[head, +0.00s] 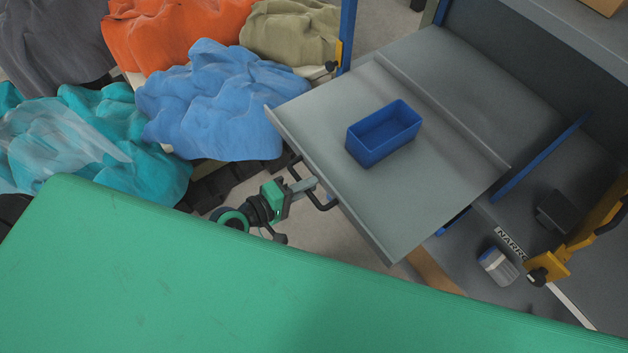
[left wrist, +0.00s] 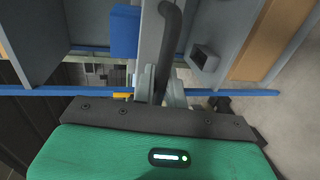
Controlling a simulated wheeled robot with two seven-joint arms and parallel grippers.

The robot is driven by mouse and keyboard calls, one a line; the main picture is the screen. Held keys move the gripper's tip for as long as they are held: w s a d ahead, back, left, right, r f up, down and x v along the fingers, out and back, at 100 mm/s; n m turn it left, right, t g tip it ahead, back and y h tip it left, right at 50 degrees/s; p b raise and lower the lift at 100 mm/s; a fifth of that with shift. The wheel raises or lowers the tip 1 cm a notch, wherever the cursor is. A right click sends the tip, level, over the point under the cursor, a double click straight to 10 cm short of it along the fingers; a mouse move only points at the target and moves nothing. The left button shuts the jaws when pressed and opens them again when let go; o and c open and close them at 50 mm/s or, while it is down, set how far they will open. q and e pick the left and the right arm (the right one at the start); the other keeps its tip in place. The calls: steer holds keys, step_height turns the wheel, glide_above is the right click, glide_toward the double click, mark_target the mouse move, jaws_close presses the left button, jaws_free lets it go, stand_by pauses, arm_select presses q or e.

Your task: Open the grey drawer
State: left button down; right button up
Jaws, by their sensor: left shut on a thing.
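The grey drawer (head: 330,150) is a flat, shallow tray that sticks out from a grey unit at the right of the head view. A dark bar handle (head: 326,203) is on its front edge. My left gripper (head: 307,184) is at this front edge, shut on the handle. In the left wrist view the dark handle (left wrist: 176,35) stands between the gripper's two grey fingers (left wrist: 160,84). An open blue box (head: 368,154) sits on the drawer. My right gripper is not in view.
Blue (head: 215,95), orange (head: 180,30), teal (head: 110,135) and beige (head: 290,35) cloth heaps lie at the left and back. A yellow bracket (head: 595,222) and a small grey-blue container (head: 496,264) are at the right. Some bare floor shows below the drawer front.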

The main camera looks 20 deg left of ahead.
arm_select(q)
steer(key=c, duration=1.5)
jaws_free()
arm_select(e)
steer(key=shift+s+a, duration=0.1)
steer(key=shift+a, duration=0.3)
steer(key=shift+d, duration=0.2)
arm_select(q)
steer(key=shift+a, duration=0.1)
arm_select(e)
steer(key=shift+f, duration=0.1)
